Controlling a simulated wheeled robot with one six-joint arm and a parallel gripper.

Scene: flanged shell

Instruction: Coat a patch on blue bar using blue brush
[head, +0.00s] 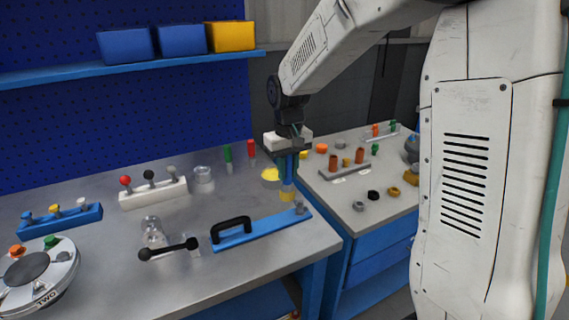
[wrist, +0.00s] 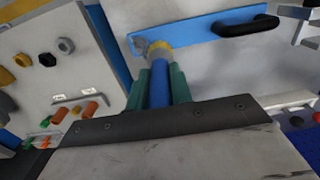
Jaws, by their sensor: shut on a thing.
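The blue bar (head: 262,230) lies flat on the grey bench near its front right edge, with a black handle (head: 231,229) at its left end and a small grey fitting (head: 299,207) at its right end. My gripper (head: 288,168) is shut on the blue brush (head: 288,187), which points down with its yellow band lowest in the head view. In the wrist view the green fingers flank the brush (wrist: 159,88), and its tip is over the fitting end of the bar (wrist: 205,31). I cannot tell whether the tip touches the bar.
A yellow-filled dish (head: 270,174) sits just behind the brush. A clear jar (head: 152,232) and a black-knobbed lever (head: 168,249) stand left of the bar. A second bench (head: 385,205) with several small parts is at the right, across a gap.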

